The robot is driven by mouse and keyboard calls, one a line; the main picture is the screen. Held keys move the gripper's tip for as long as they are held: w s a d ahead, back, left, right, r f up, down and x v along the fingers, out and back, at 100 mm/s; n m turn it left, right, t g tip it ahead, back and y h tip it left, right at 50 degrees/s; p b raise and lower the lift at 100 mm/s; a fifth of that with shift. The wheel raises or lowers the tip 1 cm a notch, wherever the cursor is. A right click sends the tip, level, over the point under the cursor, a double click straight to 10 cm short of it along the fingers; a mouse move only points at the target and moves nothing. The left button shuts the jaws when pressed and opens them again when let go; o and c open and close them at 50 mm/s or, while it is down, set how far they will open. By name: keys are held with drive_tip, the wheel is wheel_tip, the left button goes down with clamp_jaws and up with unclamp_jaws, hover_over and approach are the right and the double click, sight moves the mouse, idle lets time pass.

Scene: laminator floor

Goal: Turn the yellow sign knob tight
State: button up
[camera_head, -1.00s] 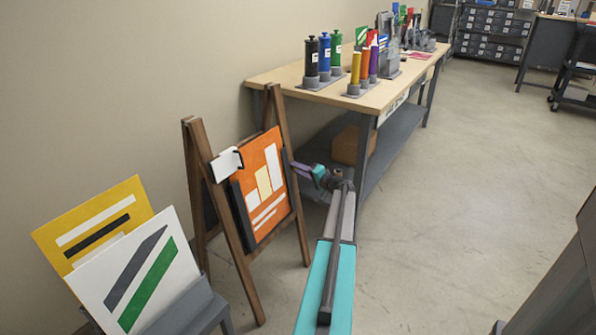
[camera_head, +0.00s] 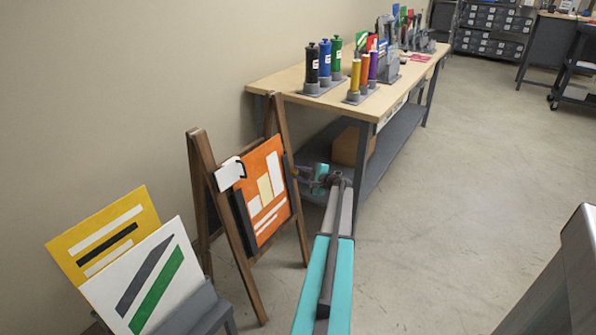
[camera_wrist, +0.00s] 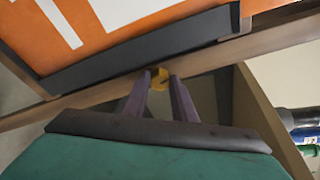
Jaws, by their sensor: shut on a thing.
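The yellow sign knob (camera_wrist: 160,78) shows in the wrist view at the edge of the wooden easel frame, beside the dark ledge of the orange sign (camera_wrist: 30,35). My gripper (camera_wrist: 160,76) has its two purple fingers on either side of the knob and is shut on it. The fingers hide part of the knob. In the head view, the orange sign (camera_head: 262,185) stands on the wooden easel (camera_head: 231,240), and my arm reaches to the easel's right side. The knob itself cannot be made out there.
A yellow board (camera_head: 82,238) and a white board (camera_head: 132,283) stand in a grey holder at the lower left. A workbench (camera_head: 300,84) with several coloured cylinders stands behind the easel.

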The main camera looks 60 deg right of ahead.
drive_tip(key=m+p, duration=0.1)
drive_tip(key=m, duration=0.1)
drive_tip(key=m+p, duration=0.1)
drive_tip(key=shift+d+r+p, duration=0.25)
drive_tip(key=shift+r+p, duration=0.05)
drive_tip(key=shift+p, duration=0.05)
drive_tip(key=shift+f, duration=0.1)
drive_tip(key=o, duration=0.9)
drive_tip(key=shift+o, duration=0.7)
drive_tip(key=shift+a+f, duration=0.1)
drive_tip(key=shift+s, duration=0.1)
